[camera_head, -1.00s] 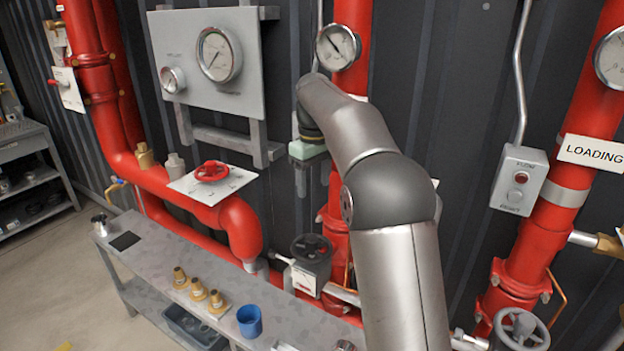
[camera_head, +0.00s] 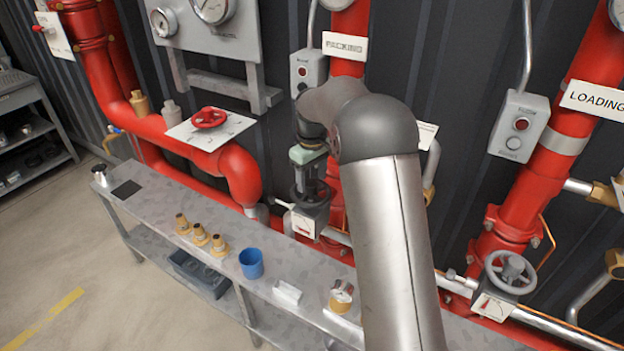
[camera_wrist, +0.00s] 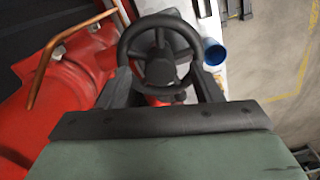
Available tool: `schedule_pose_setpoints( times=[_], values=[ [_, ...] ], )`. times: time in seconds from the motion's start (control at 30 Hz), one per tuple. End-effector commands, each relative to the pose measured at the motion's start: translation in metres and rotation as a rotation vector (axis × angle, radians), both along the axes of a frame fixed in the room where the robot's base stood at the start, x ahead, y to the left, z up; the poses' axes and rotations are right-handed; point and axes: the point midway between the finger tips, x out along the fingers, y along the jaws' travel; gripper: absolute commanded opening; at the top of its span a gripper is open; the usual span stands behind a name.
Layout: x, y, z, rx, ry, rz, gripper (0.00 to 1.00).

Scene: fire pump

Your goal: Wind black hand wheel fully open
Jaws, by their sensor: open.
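The black hand wheel (camera_wrist: 160,68) is seen in the wrist view, with a round rim, spokes and a central hub. My gripper (camera_wrist: 166,84) is open, with one dark finger on each side of the wheel's near part. I cannot tell whether the fingers touch the rim. In the head view my gripper (camera_head: 310,186) points down over the wheel's valve, and the wheel is mostly hidden by the fingers. A white indicator plate (camera_head: 304,224) shows on the valve just below.
A grey bench (camera_head: 185,262) in front holds a blue cup (camera_head: 250,263) and several brass fittings (camera_head: 200,235). A red hand wheel (camera_head: 209,117) is to the left and a grey hand wheel (camera_head: 510,272) to the right. Red pipes run close around the valve.

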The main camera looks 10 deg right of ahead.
Motion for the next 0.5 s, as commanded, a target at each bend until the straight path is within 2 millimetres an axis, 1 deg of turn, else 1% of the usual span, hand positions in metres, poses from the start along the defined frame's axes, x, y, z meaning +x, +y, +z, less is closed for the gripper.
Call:
schedule_pose_setpoints(
  times=[0.03,0.13,0.47,0.5],
  values=[
    [-0.0006,0.0001,-0.0050,0.000,0.004,0.000,0.59],
    [-0.0004,0.0000,-0.0111,0.000,0.001,0.000,0.59],
    [-0.0002,0.0000,-0.0140,0.000,0.000,0.000,0.59],
    [-0.0002,-0.0002,-0.0140,0.000,0.000,0.000,0.48]
  ],
)
